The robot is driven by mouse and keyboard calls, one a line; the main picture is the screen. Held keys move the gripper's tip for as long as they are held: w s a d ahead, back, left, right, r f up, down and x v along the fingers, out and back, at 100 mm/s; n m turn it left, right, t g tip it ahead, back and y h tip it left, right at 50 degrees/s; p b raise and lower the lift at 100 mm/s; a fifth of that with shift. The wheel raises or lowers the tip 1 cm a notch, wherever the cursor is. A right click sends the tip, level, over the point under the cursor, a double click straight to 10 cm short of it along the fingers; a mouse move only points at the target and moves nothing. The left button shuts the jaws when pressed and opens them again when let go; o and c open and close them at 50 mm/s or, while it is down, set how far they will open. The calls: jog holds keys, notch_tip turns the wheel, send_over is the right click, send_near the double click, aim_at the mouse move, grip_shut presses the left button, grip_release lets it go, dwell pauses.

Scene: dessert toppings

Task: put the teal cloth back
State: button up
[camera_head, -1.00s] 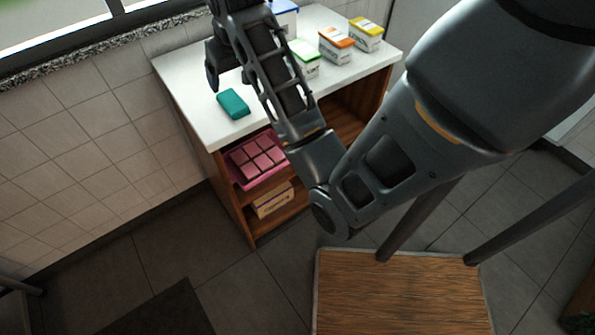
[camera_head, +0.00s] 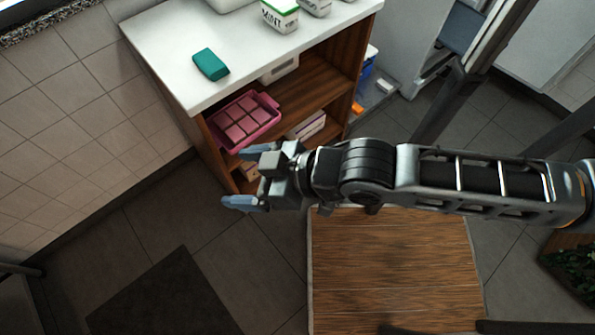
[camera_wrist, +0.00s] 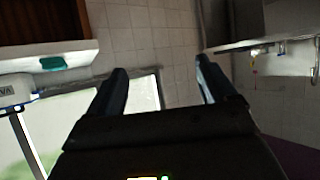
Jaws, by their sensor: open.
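The teal cloth (camera_head: 210,65), a small folded block, lies on the white counter top (camera_head: 165,50) near its left front edge. It also shows in the wrist view (camera_wrist: 52,63) at the left, on the counter seen turned over. My gripper (camera_head: 243,177) is open and empty, in front of the shelf unit and below the counter top, apart from the cloth. Its two fingers (camera_wrist: 160,85) stand wide apart in the wrist view with nothing between them.
Under the counter, a pink tray (camera_head: 272,116) sits on an open wooden shelf, with boxes around it. A mint carton (camera_head: 281,14) stands on the counter. A wooden-topped surface (camera_head: 390,275) lies below my arm. A dark mat (camera_head: 165,300) lies on the floor.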

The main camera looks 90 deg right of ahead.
jog(key=s+a+r+n+t+y, duration=0.2)
jog(key=s+a+r, duration=0.2)
jog(key=s+r, duration=0.4)
jog(key=shift+s+a+r+t+y, duration=0.15)
jog(key=shift+s+r+t+y, duration=0.15)
jog(key=shift+t, duration=0.1)
jog(key=shift+f, duration=0.1)
